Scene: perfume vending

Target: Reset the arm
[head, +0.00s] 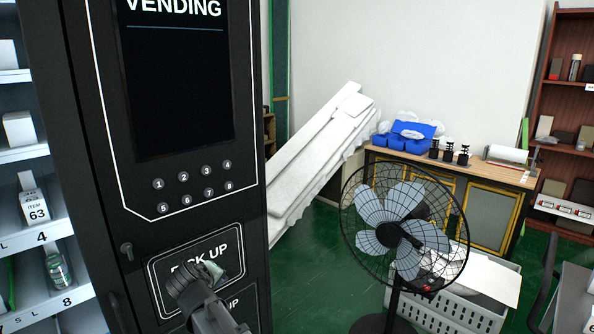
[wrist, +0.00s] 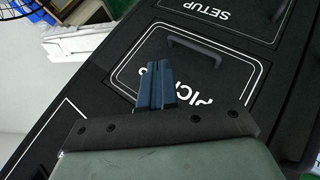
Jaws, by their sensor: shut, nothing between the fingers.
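My gripper (head: 183,279) is in front of the vending machine's pick-up door (head: 192,262) in the head view, low on the black machine. In the wrist view, my gripper (wrist: 155,72) has its two dark fingers together with nothing between them. The pick-up door (wrist: 225,85) with its white outline lies beyond the fingers, and part of its lettering is covered by them. I cannot tell whether the fingertips touch the door.
The vending machine (head: 255,120) has numbered buttons (head: 190,190) above the door. Shelves of goods (head: 25,160) are at the left. A standing fan (head: 400,225) and a grey crate (head: 445,305) are at the right. Green floor (head: 310,285) lies open between the machine and fan.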

